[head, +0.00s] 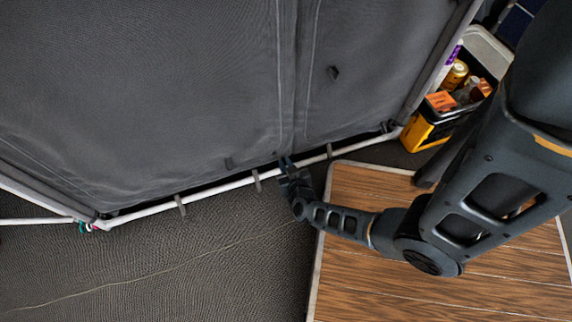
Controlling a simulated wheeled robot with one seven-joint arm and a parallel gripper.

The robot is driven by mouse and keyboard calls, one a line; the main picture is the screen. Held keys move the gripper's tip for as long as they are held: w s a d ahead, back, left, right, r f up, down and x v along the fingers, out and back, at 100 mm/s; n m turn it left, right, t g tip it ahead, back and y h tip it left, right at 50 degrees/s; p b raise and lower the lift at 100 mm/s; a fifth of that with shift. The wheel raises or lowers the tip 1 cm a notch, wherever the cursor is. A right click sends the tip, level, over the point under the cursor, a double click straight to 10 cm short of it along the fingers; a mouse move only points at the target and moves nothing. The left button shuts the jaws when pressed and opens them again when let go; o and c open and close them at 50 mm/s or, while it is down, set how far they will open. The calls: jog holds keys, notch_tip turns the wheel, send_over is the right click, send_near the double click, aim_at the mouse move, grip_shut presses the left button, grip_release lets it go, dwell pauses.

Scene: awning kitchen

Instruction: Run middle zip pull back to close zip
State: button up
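A dark grey fabric panel (160,80) fills the upper part of the head view. The middle zip (284,90) shows as a seam line running from the top edge down to the panel's lower border. My gripper (286,163) is at the lower end of this seam, by the fabric's border. It is small and dark here, so I cannot tell whether its fingers are open or shut. I cannot make out the middle zip pull.
A white pole (220,188) with grey straps runs along the panel's lower edge. A wood-topped surface (400,285) lies beneath my arm. A black and yellow crate (425,131) with cans and packets stands at right. Dark woven flooring (190,265) is open at lower left.

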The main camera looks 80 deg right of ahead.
grip_shut()
dwell(0.8)
